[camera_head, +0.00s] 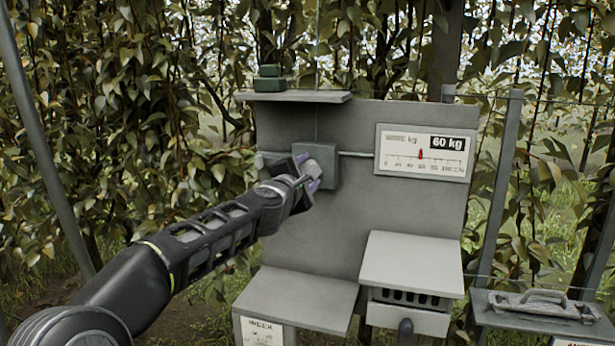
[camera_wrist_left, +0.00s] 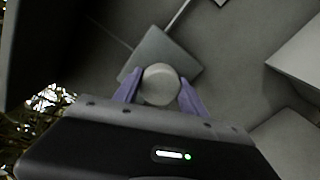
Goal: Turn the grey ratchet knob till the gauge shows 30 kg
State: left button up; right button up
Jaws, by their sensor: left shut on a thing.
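The grey ratchet knob (camera_head: 322,158) sticks out from a square grey block (camera_head: 329,181) on the upright grey board. My left gripper (camera_head: 308,172) reaches in from the left. In the left wrist view, its purple fingers (camera_wrist_left: 160,92) are on either side of the round knob (camera_wrist_left: 160,82) and shut on it. The white gauge (camera_head: 425,152) right of the knob is marked in kg. Its black box reads 60 kg, and its red pointer (camera_head: 420,154) stands near the middle of the scale. My right gripper is in neither view.
A thin rod (camera_head: 356,154) runs from the block to the gauge. Below are a sloped grey lid (camera_head: 412,262) and a lower ledge (camera_head: 300,298). Leafy branches stand behind and left.

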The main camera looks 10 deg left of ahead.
pick_arm(q)
jog(key=n+b, duration=0.1)
jog(key=n, duration=0.3)
jog(key=shift+f, duration=0.15)
jog(key=shift+n+b, duration=0.55)
jog(key=shift+n, duration=1.35)
jog(key=o, duration=1.4)
jog(key=shift+c, duration=0.2)
jog(key=shift+s, duration=0.1)
